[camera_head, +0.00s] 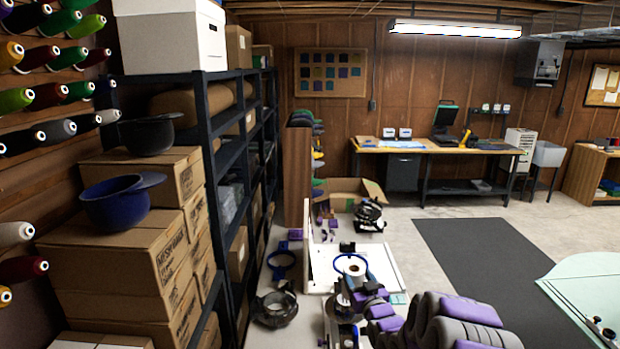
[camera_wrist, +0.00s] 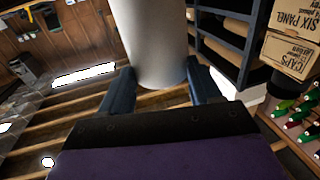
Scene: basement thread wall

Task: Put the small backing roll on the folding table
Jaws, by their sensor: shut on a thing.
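The small backing roll, a plain white cylinder (camera_wrist: 150,42), stands out between the two dark blue fingers of my gripper (camera_wrist: 160,82) in the wrist view. My gripper is shut on it. In the head view the white end of the roll (camera_head: 351,269), with a dark core hole, shows at my gripper (camera_head: 354,279), above a pale surface with a white board (camera_head: 384,262). I cannot tell whether the roll touches anything below. A pale mint-green tabletop (camera_head: 585,272) is at the lower right; I cannot tell which surface is the folding table.
A dark shelf rack (camera_head: 232,165) and stacked cartons (camera_head: 130,245) stand close on the left. Hoops and a black ring-shaped part (camera_head: 275,308) lie left of my arm. A workbench (camera_head: 430,147) stands at the back wall. A dark floor mat (camera_head: 480,262) is clear.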

